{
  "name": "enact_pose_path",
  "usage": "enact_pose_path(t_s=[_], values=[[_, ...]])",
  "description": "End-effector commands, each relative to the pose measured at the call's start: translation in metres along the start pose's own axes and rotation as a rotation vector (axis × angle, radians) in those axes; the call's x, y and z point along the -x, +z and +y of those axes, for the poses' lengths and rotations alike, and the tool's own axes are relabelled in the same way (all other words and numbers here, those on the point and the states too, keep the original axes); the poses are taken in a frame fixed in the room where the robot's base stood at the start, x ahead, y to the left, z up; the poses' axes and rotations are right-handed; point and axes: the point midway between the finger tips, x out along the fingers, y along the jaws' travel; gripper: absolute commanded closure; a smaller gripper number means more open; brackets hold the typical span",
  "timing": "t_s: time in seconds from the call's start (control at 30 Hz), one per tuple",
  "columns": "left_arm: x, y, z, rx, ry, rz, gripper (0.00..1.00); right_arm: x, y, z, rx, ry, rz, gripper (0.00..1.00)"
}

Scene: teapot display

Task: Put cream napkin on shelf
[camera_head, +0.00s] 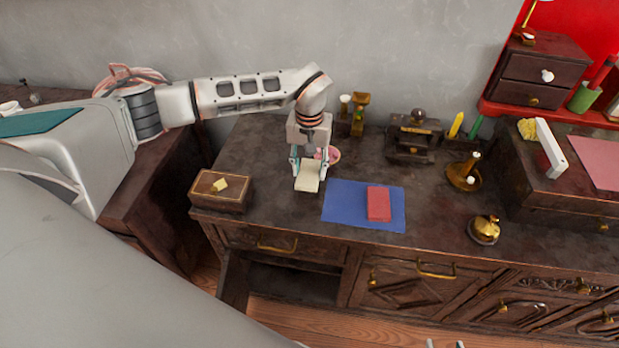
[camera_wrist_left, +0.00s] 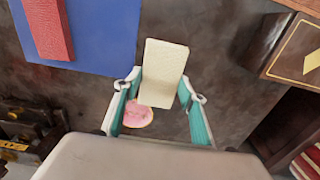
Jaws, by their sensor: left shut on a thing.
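The cream napkin (camera_head: 307,178) is a folded pale rectangle above the dark cabinet top. My left gripper (camera_head: 308,163) is shut on it, with the fingers at its sides; the wrist view shows the napkin (camera_wrist_left: 162,68) between the teal fingers (camera_wrist_left: 160,95). Whether the napkin touches the top, I cannot tell. Below the drawer, the cabinet has a dark open compartment with a shelf board (camera_head: 292,283). A red shelf (camera_head: 492,110) is on the wall at the right. Only small tips of my right gripper (camera_head: 445,344) show at the bottom edge.
A blue mat (camera_head: 340,205) with a red block (camera_head: 378,204) lies right of the napkin. A wooden box (camera_head: 221,192) stands left. A pink dish (camera_head: 333,155) is just behind the gripper. A brass bell (camera_head: 484,230) and candle holder (camera_head: 463,177) stand further right.

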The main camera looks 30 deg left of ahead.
Motion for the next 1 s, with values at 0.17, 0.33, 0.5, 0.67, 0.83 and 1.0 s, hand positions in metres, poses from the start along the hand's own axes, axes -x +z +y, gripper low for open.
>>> enact_pose_path(t_s=[0.17, 0.33, 0.5, 0.67, 0.83, 1.0], values=[[-0.024, 0.002, 0.0, 0.001, -0.001, -0.006, 0.8, -0.001, -0.001, 0.0, 0.001, 0.001, 0.005, 0.6], [-0.041, 0.001, 0.0, 0.0, 0.001, -0.002, 0.8, -0.002, 0.0, 0.001, 0.003, 0.002, 0.004, 0.6], [-0.04, 0.0, 0.0, 0.0, 0.0, 0.0, 0.8, -0.002, -0.001, 0.001, 0.005, 0.002, 0.004, 0.6], [-0.043, 0.001, 0.0, 0.0, -0.001, -0.002, 0.8, -0.002, 0.001, 0.001, 0.005, 0.003, 0.003, 0.6], [-0.043, 0.001, 0.0, 0.0, -0.001, -0.002, 0.42, -0.002, 0.001, 0.001, 0.005, 0.003, 0.003, 0.6], [-0.043, 0.001, 0.0, 0.0, -0.001, -0.002, 0.42, -0.003, 0.001, 0.002, 0.005, 0.003, 0.003, 0.6]])
